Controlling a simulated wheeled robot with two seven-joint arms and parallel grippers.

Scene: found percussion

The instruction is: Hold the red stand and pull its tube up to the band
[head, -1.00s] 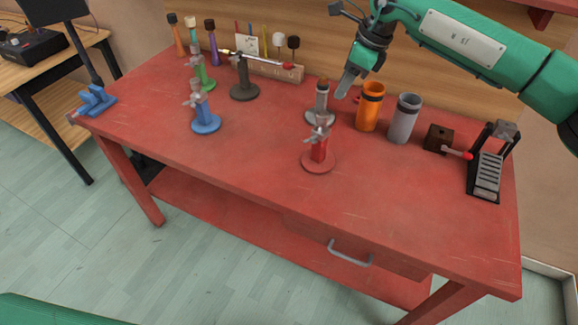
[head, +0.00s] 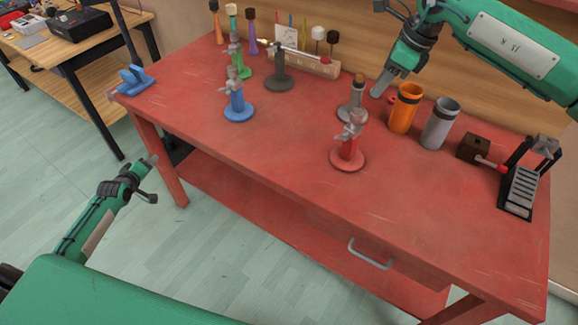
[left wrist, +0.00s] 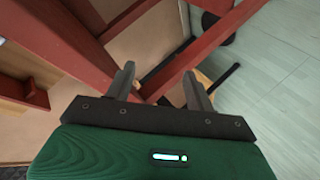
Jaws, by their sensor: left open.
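The red stand (head: 348,158) stands upright near the front of the red table, with a round red base and a grey clamp-like top (head: 352,128). I cannot make out a band on its tube at this size. My left gripper (head: 153,160) is off the table's left front side, far from the red stand and empty.
A grey stand (head: 351,108) is just behind the red one. Blue (head: 237,104), green (head: 241,68) and dark (head: 279,78) stands are to the left. Orange (head: 404,112) and grey (head: 439,126) cups stand right. The red table (head: 270,150) is clear in front.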

